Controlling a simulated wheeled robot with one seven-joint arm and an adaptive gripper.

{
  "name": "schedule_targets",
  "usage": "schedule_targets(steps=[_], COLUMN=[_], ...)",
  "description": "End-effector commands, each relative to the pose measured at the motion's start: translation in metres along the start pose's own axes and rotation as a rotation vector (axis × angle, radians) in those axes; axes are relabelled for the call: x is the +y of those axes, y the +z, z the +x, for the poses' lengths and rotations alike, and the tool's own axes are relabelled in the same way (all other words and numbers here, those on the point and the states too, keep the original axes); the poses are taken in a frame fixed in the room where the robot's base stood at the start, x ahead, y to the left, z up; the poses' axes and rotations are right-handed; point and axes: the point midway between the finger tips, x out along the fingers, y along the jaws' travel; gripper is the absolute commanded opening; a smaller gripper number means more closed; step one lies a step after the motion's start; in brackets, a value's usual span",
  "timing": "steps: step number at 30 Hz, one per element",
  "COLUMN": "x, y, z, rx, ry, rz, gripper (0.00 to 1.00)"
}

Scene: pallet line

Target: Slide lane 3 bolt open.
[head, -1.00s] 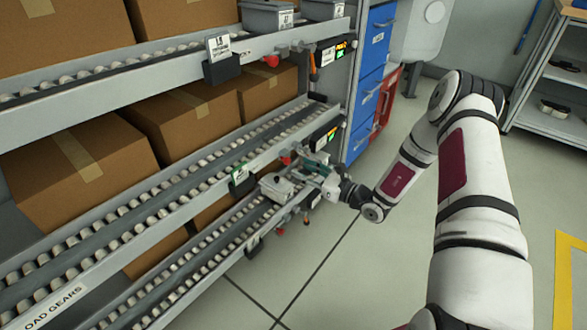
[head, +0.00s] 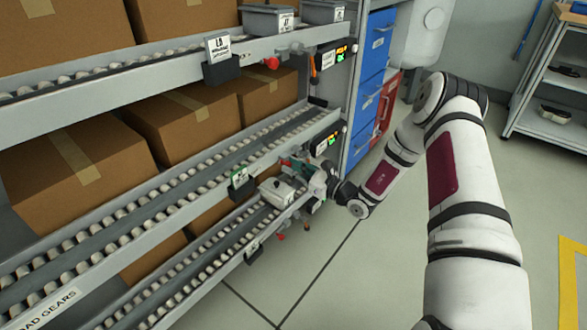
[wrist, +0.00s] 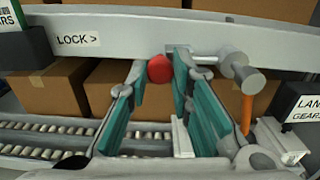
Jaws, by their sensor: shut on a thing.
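The lane bolt's round red knob (wrist: 160,69) shows at the middle of the wrist view, in front of a grey rail marked "LOCK >". My gripper (wrist: 159,66) has its teal fingers on either side of the knob, shut on it. A grey cylindrical fitting (wrist: 242,72) sits right of the knob on the rail; I cannot tell whether it is part of the bolt. In the head view my gripper (head: 292,163) is at the right end of the middle rack level, and the knob is largely hidden there. The lane number is not readable.
A grey lidded box (head: 276,192) stands just below my gripper. An orange-handled thing (wrist: 246,112) hangs close to the right finger. A lit display (head: 327,140) is just above. Blue drawers (head: 370,95) stand behind; the floor (head: 400,270) is clear.

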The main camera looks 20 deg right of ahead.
Motion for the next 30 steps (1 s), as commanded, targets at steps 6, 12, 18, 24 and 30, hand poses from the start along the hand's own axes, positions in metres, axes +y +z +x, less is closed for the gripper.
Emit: schedule_targets(steps=[6, 12, 18, 24, 30], x=[0.021, 0.048, 0.051, 0.052, 0.050], y=[0.001, 0.001, 0.000, 0.000, 0.000], z=[0.001, 0.000, 0.000, 0.000, 0.000], rx=[-0.001, 0.001, 0.000, 0.000, 0.000], ry=[0.003, 0.001, 0.003, 0.006, 0.002], rz=[0.005, 0.003, 0.000, 0.001, 0.000], gripper=[0.00, 0.00, 0.00, 0.42, 0.42])
